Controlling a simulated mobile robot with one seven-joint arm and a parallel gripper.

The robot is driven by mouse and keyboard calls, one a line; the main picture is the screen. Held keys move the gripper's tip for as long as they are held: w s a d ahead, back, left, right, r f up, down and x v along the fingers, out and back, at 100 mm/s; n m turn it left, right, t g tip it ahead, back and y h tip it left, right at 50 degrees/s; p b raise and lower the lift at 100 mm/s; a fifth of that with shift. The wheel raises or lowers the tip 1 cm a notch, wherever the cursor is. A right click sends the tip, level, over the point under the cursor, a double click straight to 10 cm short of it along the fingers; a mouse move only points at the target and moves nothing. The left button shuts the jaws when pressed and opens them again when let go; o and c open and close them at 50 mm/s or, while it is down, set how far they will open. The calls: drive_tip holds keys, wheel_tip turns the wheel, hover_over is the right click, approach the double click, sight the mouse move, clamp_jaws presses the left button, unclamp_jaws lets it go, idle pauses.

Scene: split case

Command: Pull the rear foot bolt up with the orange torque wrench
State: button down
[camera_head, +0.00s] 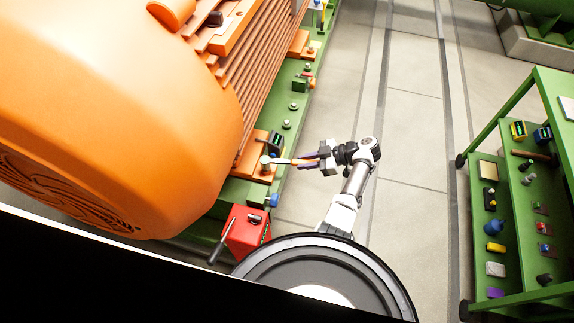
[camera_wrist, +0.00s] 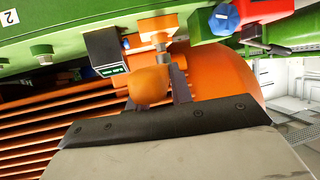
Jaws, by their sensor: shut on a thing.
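The orange torque wrench (camera_head: 284,161) reaches left from my gripper (camera_head: 309,160) to the rear foot of the big orange motor. My gripper is shut on the wrench. In the wrist view the wrench's rounded orange end (camera_wrist: 148,86) shows between the fingers. The rear foot bolt (camera_head: 266,160) stands at the far end of the wrench, on the orange foot (camera_head: 259,172). In the wrist view a grey bolt or socket part (camera_wrist: 161,41) shows beyond the wrench. I cannot tell how the wrench head sits on the bolt.
A black box with a small display (camera_head: 275,141) stands close beside the bolt. A red box with a lever (camera_head: 243,232) and a blue knob (camera_head: 273,200) are nearby on the green base. A green tool cart (camera_head: 511,190) stands right; the floor between is clear.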

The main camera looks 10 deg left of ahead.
drive_tip(key=shift+r, duration=0.2)
drive_tip(key=shift+r+p, duration=0.8)
drive_tip(key=shift+r, duration=0.65)
drive_tip(key=shift+f, duration=0.15)
